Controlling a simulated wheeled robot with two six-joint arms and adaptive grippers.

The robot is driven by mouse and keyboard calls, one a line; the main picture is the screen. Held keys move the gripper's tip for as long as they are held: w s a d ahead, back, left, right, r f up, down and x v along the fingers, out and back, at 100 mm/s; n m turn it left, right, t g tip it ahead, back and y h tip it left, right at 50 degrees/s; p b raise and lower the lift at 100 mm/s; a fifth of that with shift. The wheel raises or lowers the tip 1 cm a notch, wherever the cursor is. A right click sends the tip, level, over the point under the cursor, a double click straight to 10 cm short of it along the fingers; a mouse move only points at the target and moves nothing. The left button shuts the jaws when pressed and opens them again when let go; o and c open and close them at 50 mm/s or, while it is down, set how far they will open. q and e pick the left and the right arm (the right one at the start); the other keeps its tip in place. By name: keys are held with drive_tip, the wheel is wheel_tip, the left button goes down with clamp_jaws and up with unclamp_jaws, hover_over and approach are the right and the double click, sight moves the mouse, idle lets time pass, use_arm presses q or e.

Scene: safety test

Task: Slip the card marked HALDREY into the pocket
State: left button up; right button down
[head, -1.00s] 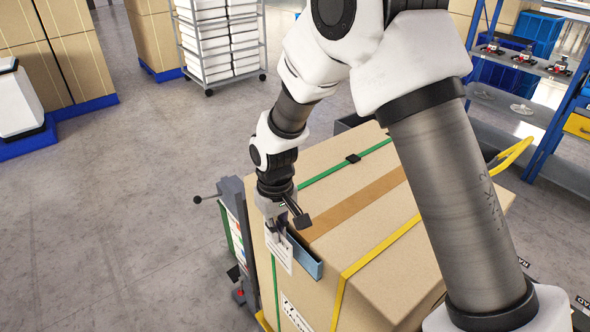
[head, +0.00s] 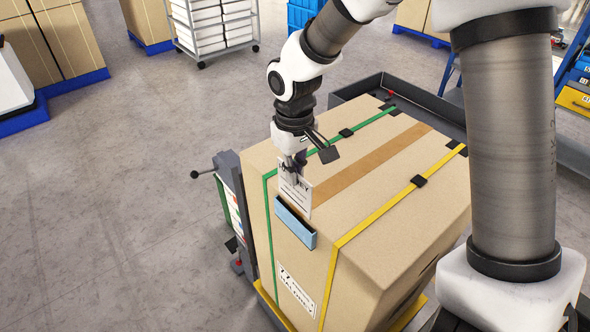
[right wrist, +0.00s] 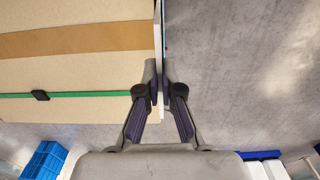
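My right gripper (head: 292,172) is shut on a white card (head: 297,196) with dark print; only the end of its heading, seemingly "EY", is readable. The card hangs upright at the top front edge of a large cardboard box (head: 400,240). The blue pocket (head: 296,223) is on the box's front face, just below the card. The card's lower edge meets the pocket's top rim in the picture; I cannot tell whether it is inside. In the right wrist view the fingers (right wrist: 159,85) pinch the card (right wrist: 158,35), seen edge-on. My left gripper is not in view.
A green strap (head: 325,152) and a yellow strap (head: 385,208) cross the box. A grey post with a black-knobbed lever (head: 196,174) stands at the box's left. A printed label (head: 297,291) is below the pocket. The floor at left is clear.

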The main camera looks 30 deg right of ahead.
sight(295, 204)
drive_tip(key=shift+f+b, duration=0.4)
drive_tip(key=shift+f, duration=0.35)
drive_tip(key=shift+w+f+b, duration=0.1)
drive_tip(key=shift+f+b, duration=1.4)
drive_tip(key=shift+f, duration=1.15)
drive_tip(key=shift+w+d+f+b, duration=0.1)
drive_tip(key=shift+f+b, duration=0.35)
drive_tip(key=shift+f, duration=0.55)
drive_tip(key=c, duration=0.9)
unclamp_jaws()
